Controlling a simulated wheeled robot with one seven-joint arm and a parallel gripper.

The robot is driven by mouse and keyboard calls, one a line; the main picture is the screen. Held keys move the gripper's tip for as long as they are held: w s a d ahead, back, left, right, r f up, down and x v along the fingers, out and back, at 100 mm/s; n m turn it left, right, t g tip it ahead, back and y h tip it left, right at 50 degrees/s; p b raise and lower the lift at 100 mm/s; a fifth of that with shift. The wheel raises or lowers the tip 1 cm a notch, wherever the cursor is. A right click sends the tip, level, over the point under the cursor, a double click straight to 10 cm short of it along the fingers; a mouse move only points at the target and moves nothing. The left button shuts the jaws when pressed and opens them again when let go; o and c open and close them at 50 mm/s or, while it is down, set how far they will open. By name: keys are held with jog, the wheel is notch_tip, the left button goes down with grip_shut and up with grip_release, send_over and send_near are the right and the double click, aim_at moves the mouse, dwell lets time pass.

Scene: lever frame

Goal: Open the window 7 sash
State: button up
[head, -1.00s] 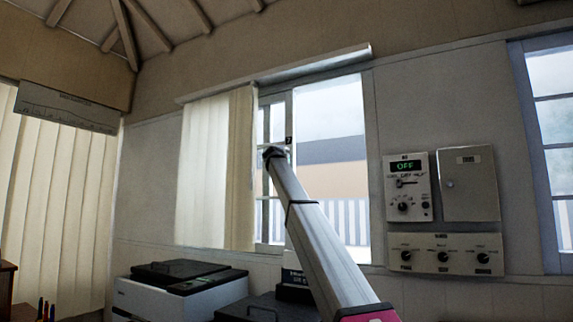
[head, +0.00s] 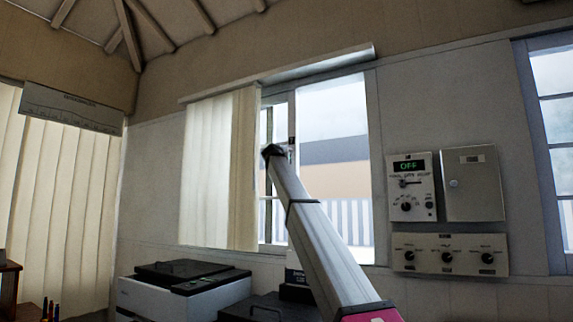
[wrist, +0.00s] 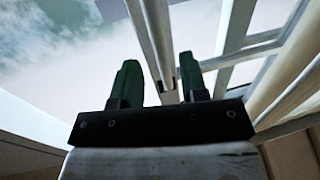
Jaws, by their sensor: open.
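The window 7 sash (head: 291,190) is a white barred frame. Its right upright stands left of the middle of the window, and much of the sash is behind the blind. To its right is a clear, bar-free stretch; I cannot tell if it holds glass. My gripper (head: 280,151) is at that upright, partly hidden by my own arm. In the wrist view, my gripper (wrist: 158,86) has two green fingers standing apart. A pale upright bar of the sash (wrist: 158,45) shows between them, with a small dark mark near its lower end. I cannot tell whether the fingers touch it.
A cream vertical blind (head: 218,170) covers the window's left part. A printer (head: 180,290) stands below it. Right of the window are a control box reading OFF (head: 410,185), a grey cabinet (head: 473,183) and a knob panel (head: 450,254). Another window (head: 555,140) is at far right.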

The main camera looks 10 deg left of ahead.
jog(key=s+a, duration=0.1)
jog(key=s, duration=0.5)
jog(key=shift+s+a, duration=0.15)
jog(key=shift+s, duration=0.05)
